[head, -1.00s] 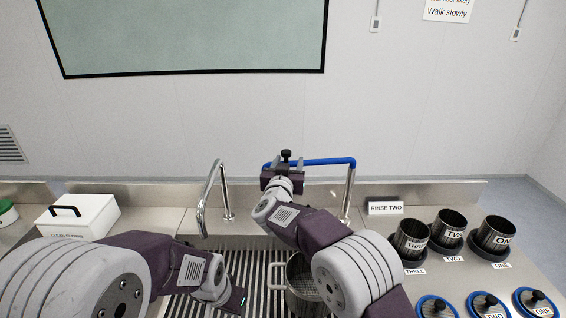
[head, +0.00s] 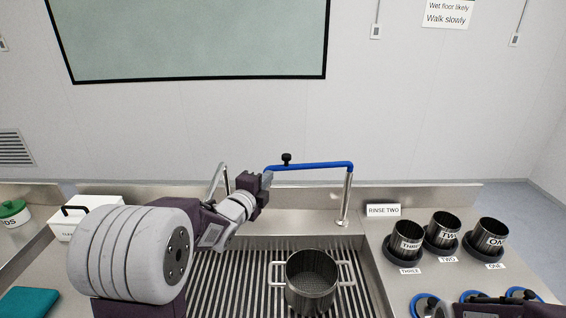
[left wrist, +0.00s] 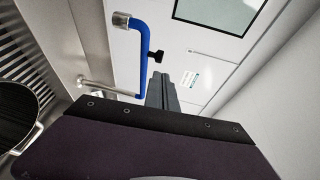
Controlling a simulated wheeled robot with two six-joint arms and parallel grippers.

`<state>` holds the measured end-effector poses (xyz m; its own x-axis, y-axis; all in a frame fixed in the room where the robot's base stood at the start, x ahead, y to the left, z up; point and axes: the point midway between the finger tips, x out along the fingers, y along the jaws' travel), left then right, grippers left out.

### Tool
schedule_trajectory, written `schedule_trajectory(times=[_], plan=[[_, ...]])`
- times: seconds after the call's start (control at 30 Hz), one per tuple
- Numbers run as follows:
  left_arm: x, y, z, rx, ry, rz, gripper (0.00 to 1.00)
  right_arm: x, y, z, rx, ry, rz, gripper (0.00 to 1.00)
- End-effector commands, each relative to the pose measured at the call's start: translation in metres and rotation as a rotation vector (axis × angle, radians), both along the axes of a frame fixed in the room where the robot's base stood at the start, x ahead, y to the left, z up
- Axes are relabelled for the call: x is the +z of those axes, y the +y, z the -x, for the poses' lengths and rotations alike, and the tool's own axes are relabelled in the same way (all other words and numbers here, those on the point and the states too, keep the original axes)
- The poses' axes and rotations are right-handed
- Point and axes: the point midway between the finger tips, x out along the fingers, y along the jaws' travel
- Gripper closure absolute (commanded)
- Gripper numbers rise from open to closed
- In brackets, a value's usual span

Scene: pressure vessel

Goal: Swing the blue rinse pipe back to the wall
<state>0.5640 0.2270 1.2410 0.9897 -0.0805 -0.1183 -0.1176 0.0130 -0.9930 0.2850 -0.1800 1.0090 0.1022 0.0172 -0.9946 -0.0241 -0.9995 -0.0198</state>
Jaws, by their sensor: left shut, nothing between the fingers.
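The blue rinse pipe (head: 325,165) runs level leftward from the top of its steel post (head: 346,200) at the sink's back edge, with a black knob (head: 286,159) standing near its left end. My left gripper (head: 267,180) is shut and empty, just left of and below the pipe's left end. In the left wrist view the shut fingers (left wrist: 161,92) point toward the black knob (left wrist: 156,55) on the blue pipe (left wrist: 144,50), with a gap visible between them. A dark part of my right arm shows at the bottom right of the head view; its jaws are not clear.
A two-handled steel pot (head: 311,282) stands on the slatted sink (head: 235,285). A second steel pipe (head: 217,180) is partly behind my left arm. A white box (head: 90,205) is at left.

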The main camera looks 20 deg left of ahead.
Motion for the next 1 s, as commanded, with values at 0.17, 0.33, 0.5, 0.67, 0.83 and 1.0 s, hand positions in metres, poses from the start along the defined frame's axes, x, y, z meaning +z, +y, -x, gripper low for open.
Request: schedule_trajectory(times=[0.17, 0.33, 0.5, 0.67, 0.83, 1.0], plan=[[-0.002, -0.004, -0.039, -0.002, 0.003, 0.001, 1.00, 0.017, 0.000, -0.001, 0.001, -0.001, -0.001, 0.48], [-0.006, -0.007, -0.075, -0.001, 0.003, 0.002, 1.00, 0.029, 0.000, -0.001, 0.001, -0.002, -0.001, 0.48], [-0.010, -0.009, -0.102, 0.000, 0.003, 0.002, 1.00, 0.042, 0.000, -0.001, 0.001, -0.002, -0.001, 0.48], [-0.014, -0.010, -0.115, 0.000, 0.003, 0.002, 1.00, 0.046, 0.000, -0.001, 0.001, -0.002, -0.001, 0.48], [-0.015, -0.010, -0.117, 0.000, 0.002, 0.001, 1.00, 0.045, 0.000, -0.001, 0.001, -0.002, -0.001, 0.48], [-0.015, -0.010, -0.117, 0.000, 0.002, 0.002, 1.00, 0.045, 0.000, -0.001, 0.001, -0.002, -0.001, 0.48]])
